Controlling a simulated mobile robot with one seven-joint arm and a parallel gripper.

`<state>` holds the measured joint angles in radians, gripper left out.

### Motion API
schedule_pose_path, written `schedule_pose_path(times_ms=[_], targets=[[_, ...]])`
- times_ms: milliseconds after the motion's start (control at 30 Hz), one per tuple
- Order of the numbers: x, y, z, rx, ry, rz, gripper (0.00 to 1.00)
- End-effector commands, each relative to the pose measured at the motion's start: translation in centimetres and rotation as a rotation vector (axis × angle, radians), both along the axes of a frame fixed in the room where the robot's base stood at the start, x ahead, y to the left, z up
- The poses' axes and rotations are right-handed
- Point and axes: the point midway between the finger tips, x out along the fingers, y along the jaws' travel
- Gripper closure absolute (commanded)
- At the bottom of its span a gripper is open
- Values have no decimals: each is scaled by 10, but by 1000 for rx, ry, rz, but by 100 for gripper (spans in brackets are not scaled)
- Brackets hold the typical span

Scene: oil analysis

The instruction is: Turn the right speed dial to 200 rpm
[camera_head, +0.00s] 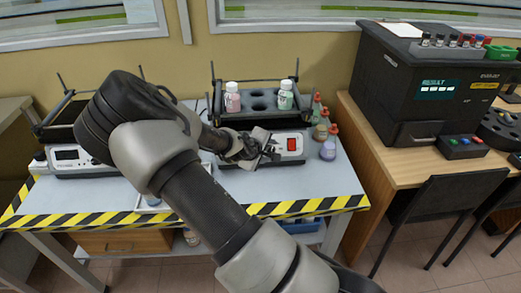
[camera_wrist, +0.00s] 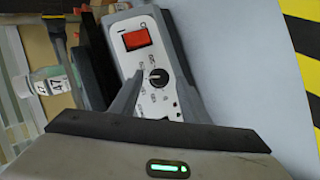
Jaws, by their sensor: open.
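The right speed dial (camera_wrist: 158,77) is a round black knob with a light pointer mark on a pale panel with printed markings around it. It sits below a red rocker switch (camera_wrist: 137,38) in the wrist view. My gripper (camera_wrist: 160,83) is open, with one finger on each side of the dial in this view; I cannot tell whether they touch it. In the head view my gripper (camera_head: 262,150) is at the front of the right shaker (camera_head: 291,133), left of its red switch, and hides the dial there.
Bottles with pink (camera_head: 232,98) and green (camera_head: 285,96) labels stand in the right shaker's rack. Several small bottles (camera_head: 328,148) stand right of it. A left shaker (camera_head: 68,157) is partly behind my arm. The table's front right is clear, edged with striped tape.

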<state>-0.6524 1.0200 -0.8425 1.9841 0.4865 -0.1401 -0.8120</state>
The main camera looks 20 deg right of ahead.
Motion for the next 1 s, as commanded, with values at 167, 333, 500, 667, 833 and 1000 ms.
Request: schedule_pose_path(times_ms=[167,333,500,667,833,1000], targets=[[-16,21,24,0,0,6,58],[-38,45,52,0,1,7,58],[-60,68,79,0,2,6,58],[-75,84,97,1,1,4,58],[-84,92,106,1,2,2,58],[-86,94,108,1,1,0,58]])
